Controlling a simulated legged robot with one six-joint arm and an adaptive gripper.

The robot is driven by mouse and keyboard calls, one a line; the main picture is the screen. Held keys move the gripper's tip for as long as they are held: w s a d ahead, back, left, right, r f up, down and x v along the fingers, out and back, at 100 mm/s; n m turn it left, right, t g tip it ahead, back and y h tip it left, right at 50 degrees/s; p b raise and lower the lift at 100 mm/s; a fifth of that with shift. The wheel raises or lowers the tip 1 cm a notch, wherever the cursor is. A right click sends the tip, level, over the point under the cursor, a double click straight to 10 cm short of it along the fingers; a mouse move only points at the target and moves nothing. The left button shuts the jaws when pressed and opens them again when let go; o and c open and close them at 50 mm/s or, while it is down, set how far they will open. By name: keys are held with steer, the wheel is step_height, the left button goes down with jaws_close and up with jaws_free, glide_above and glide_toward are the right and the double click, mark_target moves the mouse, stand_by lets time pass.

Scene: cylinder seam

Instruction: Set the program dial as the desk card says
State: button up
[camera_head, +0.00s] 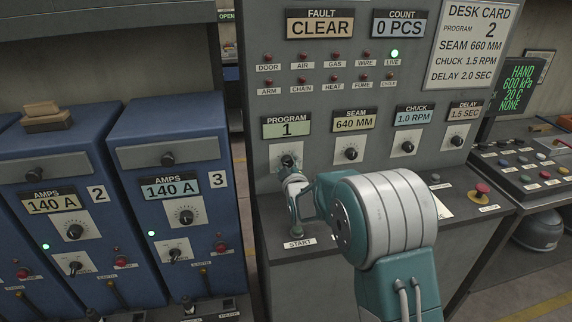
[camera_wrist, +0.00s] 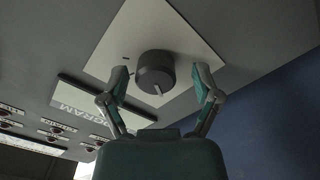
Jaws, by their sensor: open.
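The program dial (camera_wrist: 155,70) is a dark round knob with a light pointer mark on a white plate (camera_wrist: 190,28). In the head view the dial (camera_head: 288,160) sits under the PROGRAM display (camera_head: 288,127), which reads 1. The desk card (camera_head: 470,45) reads program 2, seam 660 mm, chuck 1.5 rpm, delay 2.0 sec. My gripper (camera_wrist: 160,82) is open. Its two fingers stand on either side of the dial in the wrist view, with gaps between them and the knob. In the head view my gripper (camera_head: 291,178) partly hides the dial's lower side.
To the right are the seam knob (camera_head: 350,154) at 640 MM, the chuck knob (camera_head: 408,147) at 1.0 RPM and the delay knob (camera_head: 456,140) at 1.5 SEC. A red button (camera_head: 482,189) stands on the desk ledge. Blue power cabinets (camera_head: 175,200) stand left.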

steer(key=shift+d, duration=0.25)
steer(key=shift+a, duration=0.2)
jaws_close()
steer(key=m, duration=0.3)
steer(key=shift+m, duration=2.4)
jaws_free()
